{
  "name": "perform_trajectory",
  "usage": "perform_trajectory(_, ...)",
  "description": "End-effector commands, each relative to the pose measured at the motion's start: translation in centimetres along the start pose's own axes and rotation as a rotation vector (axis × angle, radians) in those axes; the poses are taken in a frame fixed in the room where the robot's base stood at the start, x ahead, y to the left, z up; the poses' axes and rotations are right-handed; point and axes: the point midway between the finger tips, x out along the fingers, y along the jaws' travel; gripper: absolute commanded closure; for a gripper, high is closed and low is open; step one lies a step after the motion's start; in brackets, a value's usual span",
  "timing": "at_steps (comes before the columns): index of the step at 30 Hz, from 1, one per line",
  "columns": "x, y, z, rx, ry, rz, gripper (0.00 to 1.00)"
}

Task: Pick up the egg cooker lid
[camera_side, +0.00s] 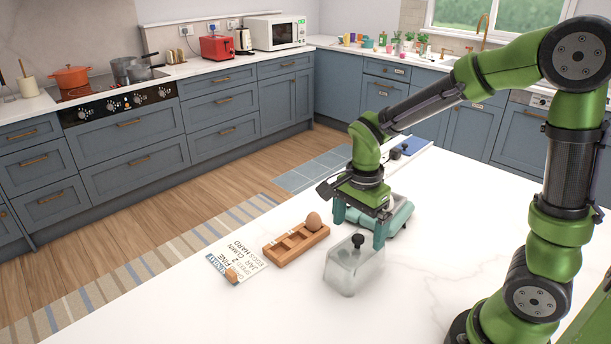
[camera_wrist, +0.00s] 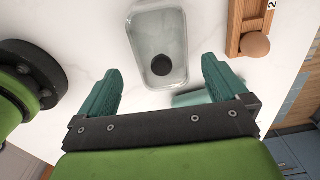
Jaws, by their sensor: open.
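The egg cooker lid (camera_side: 343,277) is a clear, box-shaped cover with a black knob (camera_side: 358,241) on top, standing on the white counter. It also shows in the wrist view (camera_wrist: 143,39), with its knob (camera_wrist: 160,66) facing the camera. My gripper (camera_side: 359,236) is open and empty, pointing down just above and behind the lid. In the wrist view its teal fingertips (camera_wrist: 161,68) are spread wide, with the knob lined up between them. I cannot tell the exact height gap. The teal egg cooker base (camera_side: 400,218) is partly hidden behind my gripper.
A wooden egg rack (camera_side: 285,253) with one brown egg (camera_side: 313,221) stands left of the lid. A printed card (camera_side: 240,258) with a small wooden piece on it lies farther left. A blue object (camera_side: 408,147) lies at the back. The counter's front is clear.

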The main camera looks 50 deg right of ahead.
Motion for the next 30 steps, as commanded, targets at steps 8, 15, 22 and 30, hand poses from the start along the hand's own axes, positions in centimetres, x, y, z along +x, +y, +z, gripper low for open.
perform_trajectory(8,2.4,0.0,-0.1,0.0,0.0,0.001,0.0)
perform_trajectory(15,5.9,0.0,-0.4,0.0,0.0,0.004,0.0)
perform_trajectory(22,7.0,-0.1,-0.3,-0.001,0.0,-0.001,0.0)
perform_trajectory(30,6.9,-0.1,-0.3,-0.001,0.0,-0.001,0.2)
